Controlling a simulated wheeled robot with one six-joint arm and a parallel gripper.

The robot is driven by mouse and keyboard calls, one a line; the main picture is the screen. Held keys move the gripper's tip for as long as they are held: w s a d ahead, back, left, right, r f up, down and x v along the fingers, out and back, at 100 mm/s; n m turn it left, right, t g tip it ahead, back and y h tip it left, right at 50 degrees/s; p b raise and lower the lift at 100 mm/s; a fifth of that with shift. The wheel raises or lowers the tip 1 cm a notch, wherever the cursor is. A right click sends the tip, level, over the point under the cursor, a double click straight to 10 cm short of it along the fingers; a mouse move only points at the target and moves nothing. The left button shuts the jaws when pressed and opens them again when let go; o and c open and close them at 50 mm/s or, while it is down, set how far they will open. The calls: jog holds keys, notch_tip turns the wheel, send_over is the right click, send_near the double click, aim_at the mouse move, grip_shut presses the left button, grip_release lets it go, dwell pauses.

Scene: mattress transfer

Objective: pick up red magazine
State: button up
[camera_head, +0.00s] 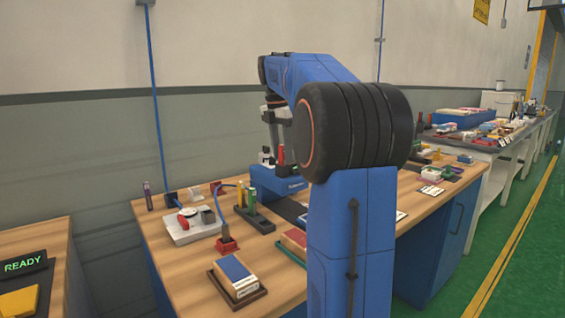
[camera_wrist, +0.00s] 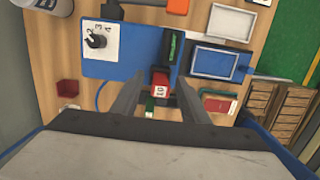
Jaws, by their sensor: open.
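A red block with a white label (camera_wrist: 160,82), which looks like the red magazine, stands in a blue fixture (camera_wrist: 120,55) in the wrist view. My gripper (camera_wrist: 157,95) is open above it, with one finger on each side of the block and a gap on both sides. I cannot tell how far above the block the fingertips are. In the head view a small red part (camera_head: 281,155) shows at the blue fixture (camera_head: 272,187), beneath my gripper, and my arm hides much of that area.
The wooden workbench (camera_head: 180,262) holds a white tray with a red-handled part (camera_head: 190,225), a blue-covered block in a tray (camera_head: 236,276) and green cylinders on a dark stand (camera_head: 252,205). In the wrist view, a blue-rimmed tray (camera_wrist: 215,62) and a red flat piece (camera_wrist: 218,104) lie right of the gripper.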

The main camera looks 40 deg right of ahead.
jog(key=shift+f, duration=0.3)
jog(key=shift+c, duration=0.3)
grip_shut()
jog(key=shift+r, duration=0.15)
